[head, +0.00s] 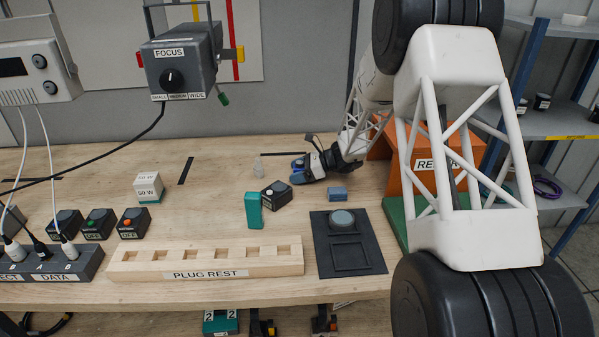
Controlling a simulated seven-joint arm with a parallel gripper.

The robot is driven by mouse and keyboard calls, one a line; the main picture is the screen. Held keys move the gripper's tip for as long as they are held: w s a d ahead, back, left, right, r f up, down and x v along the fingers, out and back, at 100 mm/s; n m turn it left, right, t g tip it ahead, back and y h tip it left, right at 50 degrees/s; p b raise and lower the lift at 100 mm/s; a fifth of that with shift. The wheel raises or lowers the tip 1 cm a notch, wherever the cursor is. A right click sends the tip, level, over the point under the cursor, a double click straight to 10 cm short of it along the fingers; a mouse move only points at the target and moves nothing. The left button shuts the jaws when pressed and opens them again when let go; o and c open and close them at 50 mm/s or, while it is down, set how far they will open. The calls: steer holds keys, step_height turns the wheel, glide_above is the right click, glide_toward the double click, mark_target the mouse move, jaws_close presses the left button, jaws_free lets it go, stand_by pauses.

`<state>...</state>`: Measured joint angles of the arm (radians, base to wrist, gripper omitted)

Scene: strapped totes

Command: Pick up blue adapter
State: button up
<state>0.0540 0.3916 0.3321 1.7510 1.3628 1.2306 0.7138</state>
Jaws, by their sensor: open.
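The gripper is open. Blue shows at its fingertips; at this size I cannot tell whether that is part of the fingers or a separate thing between them.
A black box with a light button (277,195) and an upright teal block (254,210) stand just in front of the gripper. A dark panel with a round grey disc (343,218), a wooden plug rest (205,262) and an orange return bin (403,160) are nearby. Table behind the teal block is mostly clear.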

mark_target(296, 163)
steer(key=c, duration=1)
steer(key=shift+c, duration=0.2)
steer(key=shift+r, duration=0.15)
steer(key=shift+r, duration=1.35)
steer(key=shift+s+r, duration=0.2)
steer(key=shift+r, duration=0.15)
steer(key=s, duration=0.5)
steer(key=s+d+r, duration=0.1)
steer(key=s, duration=0.4)
steer(key=s+d, duration=0.1)
steer(key=s, duration=0.4)
steer(key=shift+s+d+r, duration=0.15)
steer(key=shift+s, duration=0.1)
